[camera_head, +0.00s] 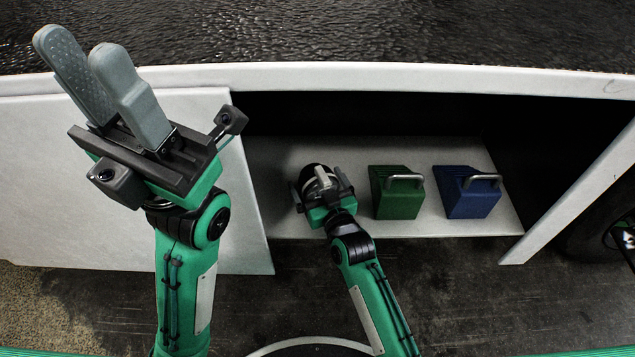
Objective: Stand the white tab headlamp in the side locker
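The headlamp (313,171), a round black thing with a pale band, is inside the open side locker (280,155), towards the left of its light floor. My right gripper (322,182) is right at the headlamp and covers much of it. Its fingers are small and overlap the headlamp, so I cannot tell whether they grip it or only surround it. A white tab cannot be made out clearly from the pale parts there. My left gripper (80,48) is raised at the upper left in front of the locker's white panel, with a gap between its fingers and nothing held.
A green block with a metal handle (397,196) and a blue block with a metal handle (468,196) stand to the right of the headlamp on the locker floor. A white door panel (590,190) slants at the right. The dark belt (350,35) runs above the locker.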

